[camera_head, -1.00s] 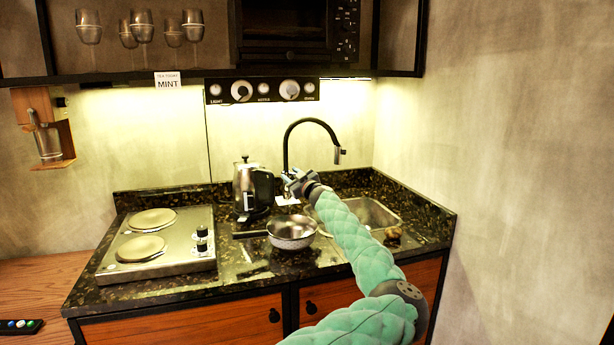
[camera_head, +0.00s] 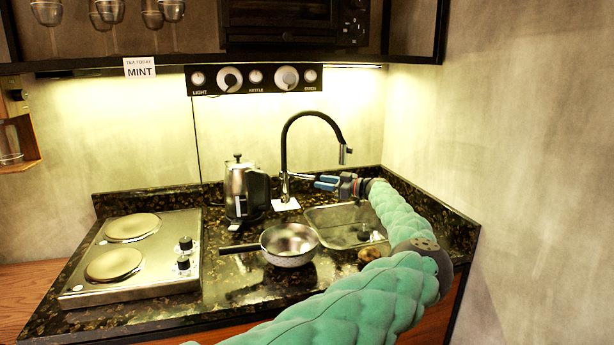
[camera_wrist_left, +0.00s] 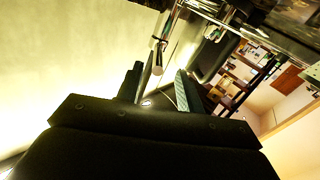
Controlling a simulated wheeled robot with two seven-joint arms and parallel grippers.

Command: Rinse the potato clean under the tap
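The brown potato (camera_head: 368,254) sits at the front edge of the sink (camera_head: 322,222), in the head view. The black tap (camera_head: 284,150) arches over the sink from the back of the counter, its spout end (camera_head: 346,155) hanging above the basin. I see no clear stream of water. My left gripper (camera_head: 316,182) is below the spout, with its blue fingers pointing left towards the tap's base. In the left wrist view the two fingers (camera_wrist_left: 163,90) are apart, with a metal part of the tap (camera_wrist_left: 160,52) beyond them. My right gripper is not in view.
A saucepan (camera_head: 289,257) stands left of the sink, its handle pointing left. A steel kettle (camera_head: 240,190) stands behind it. A two-plate hob (camera_head: 150,275) fills the counter's left side. A control panel (camera_head: 255,92) and shelf hang above; a wall bounds the right.

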